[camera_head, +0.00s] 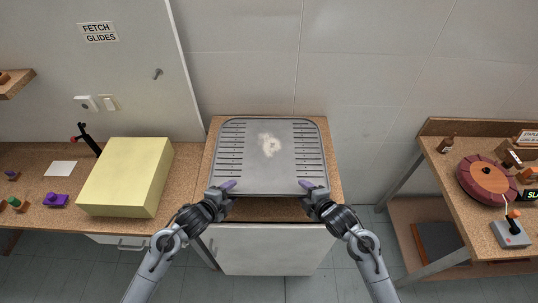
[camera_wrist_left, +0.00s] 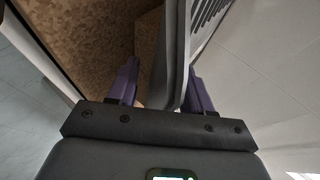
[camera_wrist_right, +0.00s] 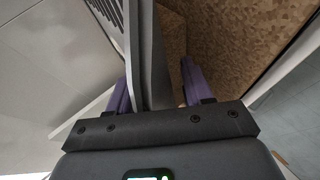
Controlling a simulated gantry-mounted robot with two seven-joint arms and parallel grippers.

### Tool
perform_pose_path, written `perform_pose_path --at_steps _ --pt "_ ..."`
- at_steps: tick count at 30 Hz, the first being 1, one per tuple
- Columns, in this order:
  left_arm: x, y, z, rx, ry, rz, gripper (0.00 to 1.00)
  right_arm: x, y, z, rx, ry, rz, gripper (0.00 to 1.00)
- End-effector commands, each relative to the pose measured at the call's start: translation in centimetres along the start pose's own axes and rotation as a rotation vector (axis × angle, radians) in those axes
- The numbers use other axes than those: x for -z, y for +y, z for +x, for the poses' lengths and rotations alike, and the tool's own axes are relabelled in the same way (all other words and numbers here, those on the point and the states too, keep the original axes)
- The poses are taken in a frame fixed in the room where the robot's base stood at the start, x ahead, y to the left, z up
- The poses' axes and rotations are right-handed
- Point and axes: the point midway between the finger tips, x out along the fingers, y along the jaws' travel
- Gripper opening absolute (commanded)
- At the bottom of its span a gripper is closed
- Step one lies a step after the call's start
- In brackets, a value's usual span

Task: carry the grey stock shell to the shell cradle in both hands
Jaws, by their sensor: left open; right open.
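The grey stock shell (camera_head: 272,170), a slotted panel with a pale worn patch, lies on a cork-topped cabinet (camera_head: 270,209). My left gripper (camera_head: 227,187) is open at its near left corner. In the left wrist view, the shell's edge (camera_wrist_left: 174,60) stands between the two purple fingers (camera_wrist_left: 162,88). My right gripper (camera_head: 309,187) is open at the near right corner. In the right wrist view, the shell's edge (camera_wrist_right: 148,60) stands between its purple fingers (camera_wrist_right: 156,88). Each edge looks closer to one finger than the other. I cannot make out the shell cradle.
A yellow block (camera_head: 125,178) stands on the bench to the left, close to the cabinet. A separate bench on the right holds a round maroon device (camera_head: 486,178) and a joystick box (camera_head: 510,233). A floor gap lies between it and the cabinet. The wall is close behind.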

Motion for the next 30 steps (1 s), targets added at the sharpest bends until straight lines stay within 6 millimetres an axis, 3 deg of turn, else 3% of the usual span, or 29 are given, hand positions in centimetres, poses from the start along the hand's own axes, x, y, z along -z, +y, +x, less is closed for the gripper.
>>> perform_pose_path --at_steps 10,20,30 --pt "0.0 0.0 0.21 0.0 0.0 0.0 0.5 0.03 -0.01 0.2 0.0 0.0 0.0 0.5" --pt "-0.01 0.0 0.19 0.0 0.0 0.0 0.0 0.01 -0.01 0.18 0.0 0.0 0.0 0.0" --pt "-0.03 0.0 0.18 0.0 -0.001 0.0 0.0 -0.01 0.0 0.18 0.0 0.0 0.0 0.0"
